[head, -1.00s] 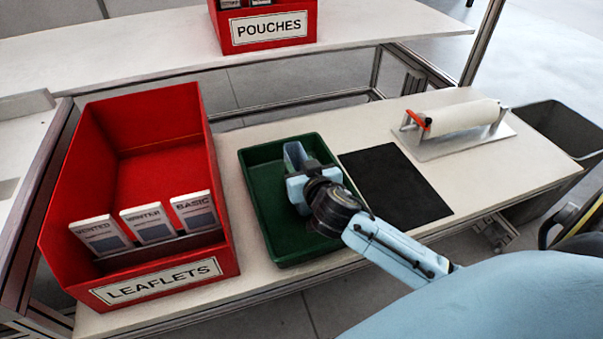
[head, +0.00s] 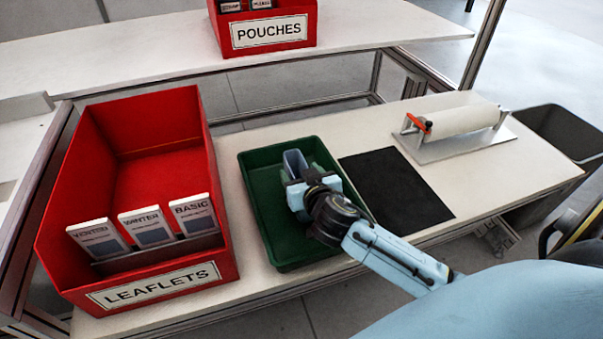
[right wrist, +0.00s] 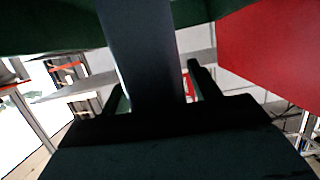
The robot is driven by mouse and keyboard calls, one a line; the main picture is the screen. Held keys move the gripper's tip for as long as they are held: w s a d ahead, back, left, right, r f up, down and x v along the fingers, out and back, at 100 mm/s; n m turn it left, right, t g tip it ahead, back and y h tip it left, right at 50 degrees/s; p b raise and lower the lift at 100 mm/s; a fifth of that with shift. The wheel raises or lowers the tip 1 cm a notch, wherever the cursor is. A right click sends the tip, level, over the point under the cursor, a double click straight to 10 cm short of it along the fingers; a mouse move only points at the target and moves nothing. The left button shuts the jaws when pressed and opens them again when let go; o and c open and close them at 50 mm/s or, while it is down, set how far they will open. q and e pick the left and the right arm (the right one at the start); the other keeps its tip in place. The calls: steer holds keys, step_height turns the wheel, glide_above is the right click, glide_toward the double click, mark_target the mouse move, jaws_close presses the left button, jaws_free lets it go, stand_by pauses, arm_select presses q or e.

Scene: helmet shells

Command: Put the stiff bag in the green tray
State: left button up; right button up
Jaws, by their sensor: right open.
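The stiff bag (head: 294,162), a flat grey-blue piece, stands upright or tilted over the green tray (head: 262,176), within its outline in the head view. In the right wrist view the bag (right wrist: 146,65) is a dark slab between my fingers, reaching up to the green of the tray (right wrist: 40,28). My right gripper (head: 305,176) is over the tray, around the bag. It is open, with a gap showing beside the bag in the right wrist view (right wrist: 155,95). I cannot tell whether the bag rests on the tray floor. My left gripper is not in view.
A red LEAFLETS box (head: 225,235) stands left of the tray. A black mat (head: 395,187) lies right of it. A roll holder (head: 458,122) stands farther right, with a grey bin (head: 560,135) beyond. A red POUCHES box (head: 268,32) is on the rear shelf.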

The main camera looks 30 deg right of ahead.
steer(key=shift+r, duration=0.1)
arm_select(q)
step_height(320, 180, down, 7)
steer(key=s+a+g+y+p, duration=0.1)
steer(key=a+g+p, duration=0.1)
steer(key=p, duration=0.1)
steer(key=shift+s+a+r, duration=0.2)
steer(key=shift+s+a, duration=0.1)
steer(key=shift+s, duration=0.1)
arm_select(e)
steer(key=v, duration=1.2)
steer(key=shift+a, duration=0.1)
